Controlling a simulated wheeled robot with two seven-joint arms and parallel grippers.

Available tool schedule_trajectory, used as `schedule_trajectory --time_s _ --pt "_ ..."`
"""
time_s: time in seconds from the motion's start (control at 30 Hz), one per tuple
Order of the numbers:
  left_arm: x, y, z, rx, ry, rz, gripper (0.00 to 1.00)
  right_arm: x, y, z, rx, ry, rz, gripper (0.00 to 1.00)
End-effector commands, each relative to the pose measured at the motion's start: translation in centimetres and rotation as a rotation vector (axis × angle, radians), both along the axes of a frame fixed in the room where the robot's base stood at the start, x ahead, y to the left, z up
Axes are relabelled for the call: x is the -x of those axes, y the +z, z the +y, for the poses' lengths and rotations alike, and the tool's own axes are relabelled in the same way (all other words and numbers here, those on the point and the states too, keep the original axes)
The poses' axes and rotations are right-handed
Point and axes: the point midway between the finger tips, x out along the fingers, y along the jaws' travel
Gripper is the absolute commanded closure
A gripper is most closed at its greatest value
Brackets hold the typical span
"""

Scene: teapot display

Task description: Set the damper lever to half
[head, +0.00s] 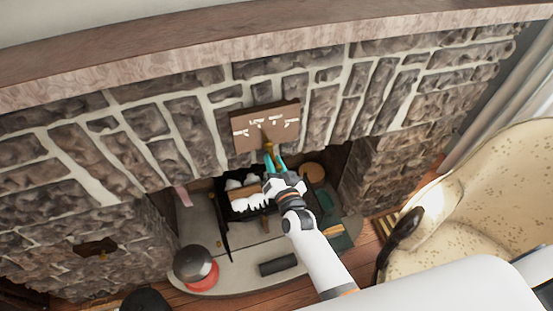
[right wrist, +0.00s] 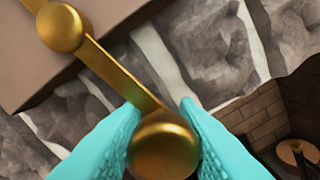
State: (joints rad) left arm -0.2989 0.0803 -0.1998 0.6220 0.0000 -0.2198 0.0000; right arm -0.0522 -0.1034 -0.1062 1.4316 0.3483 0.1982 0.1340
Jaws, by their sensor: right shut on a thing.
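The damper lever (head: 268,148) is brass and hangs below a brown plate (head: 264,118) with white markings on the stone chimney front. The markings are too small to read. In the right wrist view the lever's bar (right wrist: 122,75) runs from a round pivot (right wrist: 62,27) at upper left down to a brass end knob (right wrist: 163,148). My right gripper (head: 274,158) has teal fingers and is shut on that knob; its fingers also show on both sides of the knob in the right wrist view (right wrist: 158,108). My left gripper is not in view.
A firebox below holds a black grate with logs (head: 245,198). On the hearth are a black and red round object (head: 197,267), a dark cylinder (head: 279,265) and a green object (head: 337,238). A cream armchair (head: 490,190) stands at right. The wooden mantel (head: 200,55) juts out above.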

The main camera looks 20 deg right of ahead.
Motion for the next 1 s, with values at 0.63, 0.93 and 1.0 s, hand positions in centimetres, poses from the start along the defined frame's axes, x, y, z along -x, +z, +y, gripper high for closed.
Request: schedule_trajectory --time_s 0.63,0.93,1.0 --pt "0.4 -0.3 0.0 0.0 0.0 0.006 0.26 -0.1 0.4 2.5 -0.426 -0.006 0.003 1.0" --pt "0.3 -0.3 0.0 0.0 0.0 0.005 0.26 -0.1 0.5 2.8 -0.467 -0.006 0.004 1.0" --pt "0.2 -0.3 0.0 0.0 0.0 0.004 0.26 -0.1 0.5 2.8 -0.468 -0.006 0.004 1.0"
